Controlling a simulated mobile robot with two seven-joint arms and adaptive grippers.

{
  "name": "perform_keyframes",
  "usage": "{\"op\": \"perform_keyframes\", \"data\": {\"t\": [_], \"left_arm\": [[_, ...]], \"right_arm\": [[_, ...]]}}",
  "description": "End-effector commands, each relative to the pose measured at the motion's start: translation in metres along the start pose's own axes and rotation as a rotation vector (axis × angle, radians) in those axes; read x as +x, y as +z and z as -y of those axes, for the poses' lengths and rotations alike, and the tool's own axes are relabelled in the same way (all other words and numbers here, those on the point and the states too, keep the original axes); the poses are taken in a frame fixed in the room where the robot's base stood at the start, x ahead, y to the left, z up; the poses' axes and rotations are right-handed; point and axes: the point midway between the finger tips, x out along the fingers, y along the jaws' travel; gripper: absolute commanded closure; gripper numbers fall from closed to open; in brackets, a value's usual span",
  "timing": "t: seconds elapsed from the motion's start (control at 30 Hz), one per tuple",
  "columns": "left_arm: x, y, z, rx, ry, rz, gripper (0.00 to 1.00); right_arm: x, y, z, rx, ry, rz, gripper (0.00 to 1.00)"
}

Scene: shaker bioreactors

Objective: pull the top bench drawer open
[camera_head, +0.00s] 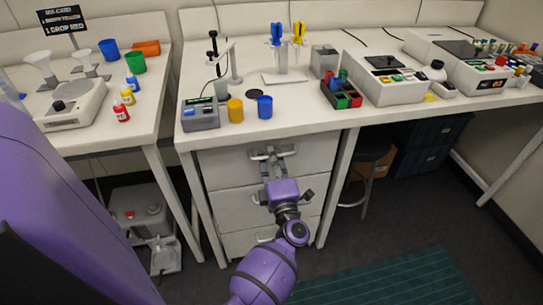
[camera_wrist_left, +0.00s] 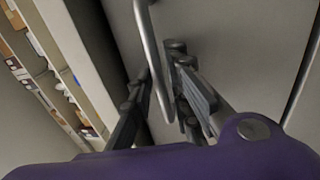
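The top bench drawer (camera_head: 228,163) is the upper grey front of the drawer unit under the middle bench. It looks flush with the unit. Its metal handle (camera_head: 259,156) is a bar across the front, and it also shows in the left wrist view (camera_wrist_left: 149,42). My left gripper (camera_head: 273,165) is at the handle, in front of the drawer. In the left wrist view its two fingers (camera_wrist_left: 163,80) are close together with the handle bar between them, seemingly closed on it. The fingertips' exact contact is partly hidden. My right gripper is not in view.
Lower drawers (camera_head: 240,208) sit below. A bench leg (camera_head: 340,185) and a stool (camera_head: 370,170) stand to the right, and a grey container (camera_head: 140,208) to the left. A green mat (camera_head: 385,278) lies on the floor. Cups and instruments stand on the bench top.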

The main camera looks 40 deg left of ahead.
Motion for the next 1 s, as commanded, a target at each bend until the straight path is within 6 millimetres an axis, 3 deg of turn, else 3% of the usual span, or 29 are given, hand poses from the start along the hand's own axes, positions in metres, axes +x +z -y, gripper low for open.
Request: {"op": "perform_keyframes", "data": {"t": [0.3,0.43,1.0], "left_arm": [[0.003,0.0,0.0,0.001,-0.001,0.0,0.84],[0.003,0.0,0.0,0.001,-0.001,0.0,1.0],[0.003,0.0,0.001,0.001,-0.001,0.0,1.0]], "right_arm": [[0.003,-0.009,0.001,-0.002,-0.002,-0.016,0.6],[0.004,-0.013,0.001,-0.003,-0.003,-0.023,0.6],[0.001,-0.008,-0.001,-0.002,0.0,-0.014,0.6]]}}
